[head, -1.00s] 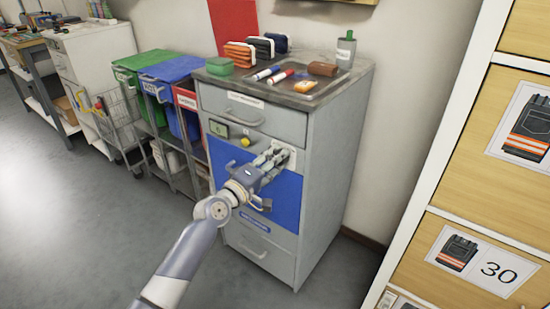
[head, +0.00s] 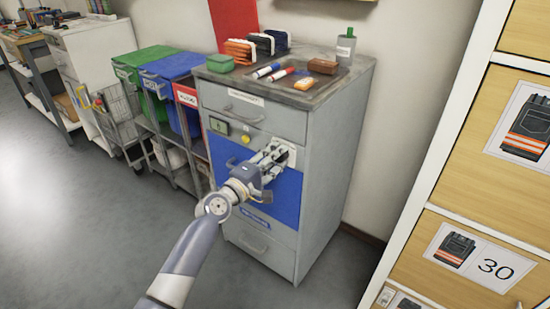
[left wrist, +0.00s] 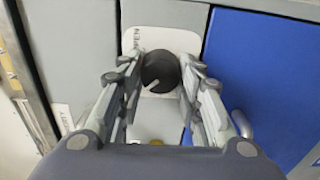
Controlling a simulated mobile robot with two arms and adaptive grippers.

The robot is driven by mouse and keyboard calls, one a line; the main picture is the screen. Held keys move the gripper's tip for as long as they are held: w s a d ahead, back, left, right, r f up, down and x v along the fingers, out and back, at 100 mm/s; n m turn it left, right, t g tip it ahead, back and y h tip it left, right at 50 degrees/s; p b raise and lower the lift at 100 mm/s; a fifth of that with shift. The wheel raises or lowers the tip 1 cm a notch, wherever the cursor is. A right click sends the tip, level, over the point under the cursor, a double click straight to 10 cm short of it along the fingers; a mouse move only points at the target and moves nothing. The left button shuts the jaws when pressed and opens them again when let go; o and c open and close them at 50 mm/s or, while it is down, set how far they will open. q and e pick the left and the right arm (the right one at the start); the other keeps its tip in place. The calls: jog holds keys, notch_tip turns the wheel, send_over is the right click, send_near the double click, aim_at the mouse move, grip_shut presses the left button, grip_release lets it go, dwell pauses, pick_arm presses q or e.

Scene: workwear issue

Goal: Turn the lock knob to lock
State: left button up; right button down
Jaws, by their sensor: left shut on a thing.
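The lock knob (left wrist: 160,70) is a round black knob with a light pointer line, set on a white plate (left wrist: 150,15) with lettering partly readable as "OPEN". In the left wrist view the pointer line is slanted. My left gripper (left wrist: 161,78) has its two fingers closed on either side of the knob. The right gripper is not in view.
The blue door has a handle (head: 257,202) just below my gripper. A yellow button (head: 246,139) and small display (head: 218,126) are left of it. Markers and cases lie on the cabinet top. Bins (head: 172,66) and a wire trolley (head: 118,107) stand left; shelving (head: 480,195) stands right.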

pick_arm(q)
jog(key=o, duration=1.1)
jog(key=shift+c, duration=0.2)
jog(key=shift+s, duration=0.1)
jog(key=v, duration=1.2)
